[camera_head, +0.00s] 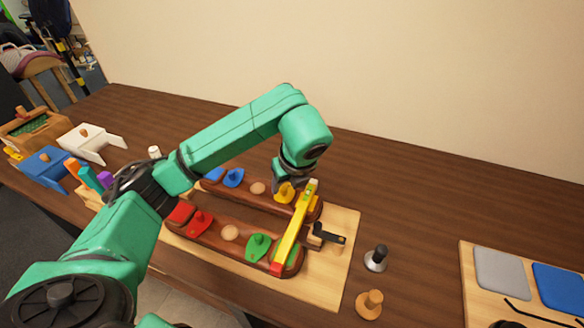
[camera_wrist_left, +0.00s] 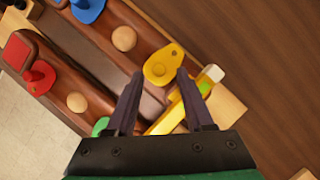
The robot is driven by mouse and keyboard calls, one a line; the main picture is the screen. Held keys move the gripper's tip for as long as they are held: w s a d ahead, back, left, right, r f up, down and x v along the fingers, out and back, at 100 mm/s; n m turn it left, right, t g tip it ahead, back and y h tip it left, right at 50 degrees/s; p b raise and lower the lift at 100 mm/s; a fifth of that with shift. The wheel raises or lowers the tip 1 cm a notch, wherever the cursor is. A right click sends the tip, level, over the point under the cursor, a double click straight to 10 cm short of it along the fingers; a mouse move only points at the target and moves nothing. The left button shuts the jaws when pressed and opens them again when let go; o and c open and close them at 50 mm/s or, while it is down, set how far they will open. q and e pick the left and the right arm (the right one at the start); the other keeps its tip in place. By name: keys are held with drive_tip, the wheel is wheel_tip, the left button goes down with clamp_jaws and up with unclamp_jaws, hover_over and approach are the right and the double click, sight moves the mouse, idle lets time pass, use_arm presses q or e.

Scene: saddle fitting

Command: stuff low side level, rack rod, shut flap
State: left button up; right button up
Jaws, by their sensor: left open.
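Two brown padded panels lie side by side on a wooden board (camera_head: 345,225); their flaps are blue (camera_head: 233,177), yellow (camera_head: 285,193), red (camera_head: 200,222) and green (camera_head: 258,246). A yellow level (camera_head: 291,236) lies across the panels' right ends, its red end toward me. In the left wrist view the level (camera_wrist_left: 168,121) shows a green vial. My left gripper (camera_wrist_left: 160,75) is open and empty above the panels, with the yellow flap (camera_wrist_left: 160,69) showing between and beyond its fingertips. In the head view its fingers are mostly hidden by the wrist. My right gripper is out of view.
A black-handled piece (camera_head: 328,235) stands right of the level. A black-knobbed metal weight (camera_head: 376,259) and a wooden knob (camera_head: 369,303) stand on the table nearby. A board with grey (camera_head: 500,268) and blue pads lies far right. The table behind is clear.

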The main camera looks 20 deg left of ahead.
use_arm(q)
drive_tip(key=p+v, duration=0.3)
drive_tip(key=v, duration=0.9)
drive_tip(key=shift+p, duration=0.35)
